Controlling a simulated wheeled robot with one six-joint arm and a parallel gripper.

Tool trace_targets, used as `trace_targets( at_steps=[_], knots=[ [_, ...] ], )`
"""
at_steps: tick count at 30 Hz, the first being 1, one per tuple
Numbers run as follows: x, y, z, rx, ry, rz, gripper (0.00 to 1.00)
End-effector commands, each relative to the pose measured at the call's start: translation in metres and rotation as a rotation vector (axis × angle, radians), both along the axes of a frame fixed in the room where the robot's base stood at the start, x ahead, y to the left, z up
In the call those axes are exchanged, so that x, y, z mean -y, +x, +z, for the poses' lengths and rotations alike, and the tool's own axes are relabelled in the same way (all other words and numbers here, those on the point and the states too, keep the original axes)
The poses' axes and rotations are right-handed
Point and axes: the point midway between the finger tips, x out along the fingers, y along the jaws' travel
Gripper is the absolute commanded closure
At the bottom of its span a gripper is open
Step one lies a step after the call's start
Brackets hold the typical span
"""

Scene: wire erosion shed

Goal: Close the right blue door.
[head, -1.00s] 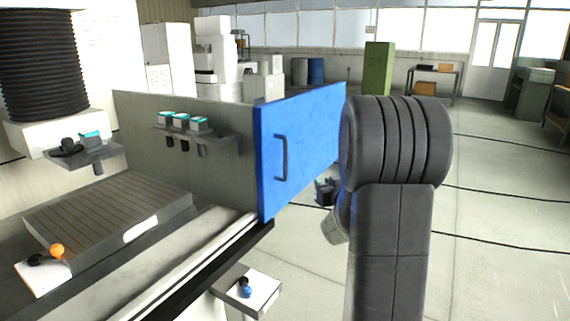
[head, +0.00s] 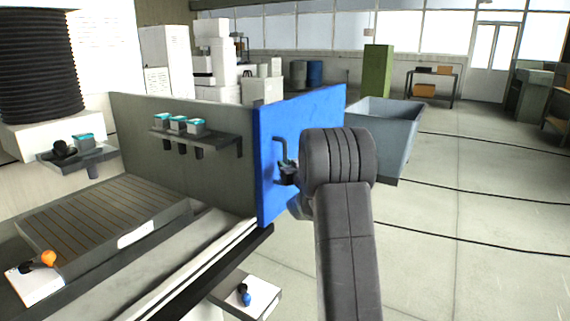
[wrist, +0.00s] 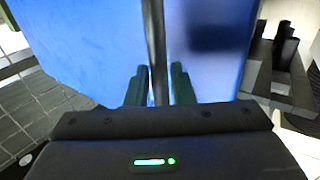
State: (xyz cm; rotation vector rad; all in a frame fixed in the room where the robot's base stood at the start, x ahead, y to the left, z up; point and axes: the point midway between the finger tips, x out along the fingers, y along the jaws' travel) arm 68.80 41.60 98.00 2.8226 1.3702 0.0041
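The blue door (head: 304,118) stands open at the right end of the grey panel, swung out from it. It has a dark vertical bar handle (head: 283,150) near its left edge. My gripper (head: 287,172) is at the handle in the head view, partly hidden by my arm. In the wrist view my gripper (wrist: 160,90) has its two fingers apart, one on each side of the handle bar (wrist: 157,45). Gaps show between the bar and the fingers. The blue door face (wrist: 95,45) fills most of the wrist view.
A grey panel (head: 130,125) with a small shelf stands left of the door. A slotted machine table (head: 100,210) lies in front of it. A grey-blue bin (head: 385,125) stands behind the door on the right.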

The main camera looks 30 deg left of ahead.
Motion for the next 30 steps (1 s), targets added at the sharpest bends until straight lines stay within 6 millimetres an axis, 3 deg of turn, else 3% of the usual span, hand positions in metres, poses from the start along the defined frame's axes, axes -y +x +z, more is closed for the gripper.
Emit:
trace_targets(
  at_steps=[6, 14, 15, 18, 26, 30],
  knots=[
    [-0.012, 0.009, 0.000, -0.001, -0.001, 0.000, 0.78],
    [-0.012, 0.009, 0.000, -0.001, -0.001, 0.000, 0.78],
    [-0.012, 0.010, 0.000, -0.001, -0.001, 0.000, 0.80],
    [-0.012, 0.009, 0.000, -0.001, -0.001, 0.000, 1.00],
    [-0.012, 0.008, -0.001, -0.001, -0.001, 0.000, 1.00],
    [-0.013, -0.003, -0.003, -0.002, 0.000, 0.000, 1.00]
  ],
)
